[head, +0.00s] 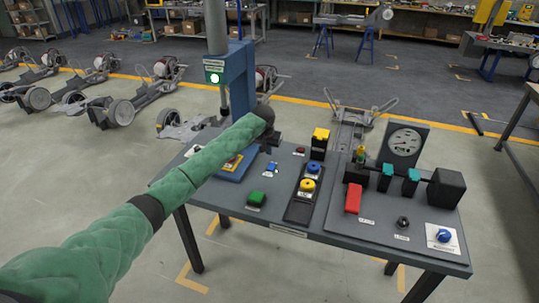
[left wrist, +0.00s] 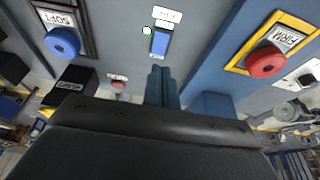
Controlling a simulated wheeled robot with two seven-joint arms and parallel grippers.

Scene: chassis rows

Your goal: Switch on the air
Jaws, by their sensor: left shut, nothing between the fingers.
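A small blue rocker switch (left wrist: 160,43) with a white label sits on the grey bench top; the label is too small to read. It also shows in the head view (head: 272,167). A small white round spot (left wrist: 147,30) is beside it. My left gripper (left wrist: 160,70) is shut and empty, its fingertips just short of the switch in the left wrist view; I cannot tell whether they touch. In the head view my green-sleeved left arm reaches over the bench and its fingertips are not clear. My right gripper is not in view.
Near the switch are a blue SOFT button (left wrist: 62,42), a red FIRM button (left wrist: 266,62) and a small red button (left wrist: 118,84). A green button (head: 257,198) is at the bench front. A gauge (head: 404,142) and levers stand right; a blue press column (head: 240,80) stands left.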

